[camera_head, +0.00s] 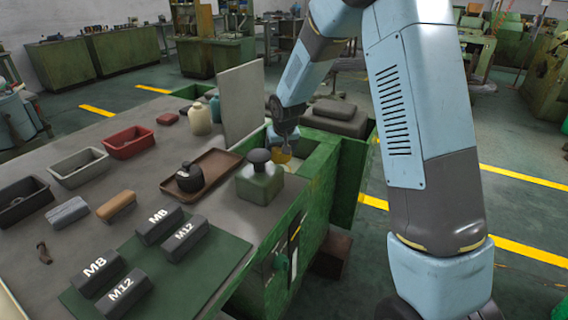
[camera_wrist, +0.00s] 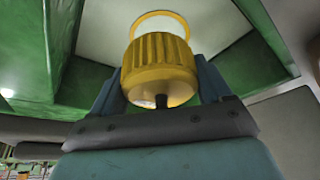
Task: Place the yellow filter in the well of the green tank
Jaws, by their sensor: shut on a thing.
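The yellow filter (camera_wrist: 160,62) is a ribbed cylinder, held between the two fingers of my gripper (camera_wrist: 158,78) in the wrist view. In the head view, my gripper (camera_head: 283,142) points down over the green tank (camera_head: 319,185), and a small part of the filter (camera_head: 281,156) shows below it. The tank's open well lies under and around the filter; its bottom is hidden in the head view. In the wrist view, green walls flank a pale surface beyond the filter, with a thin yellow ring on it. I cannot tell whether the filter touches the well.
A green square bottle with a dark cap (camera_head: 260,178) stands close left of the tank. A brown tray (camera_head: 216,168) holds a dark bottle (camera_head: 190,177). An upright grey panel (camera_head: 242,100) stands behind. Labelled dark blocks (camera_head: 158,225) and bins (camera_head: 80,168) occupy the bench's left.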

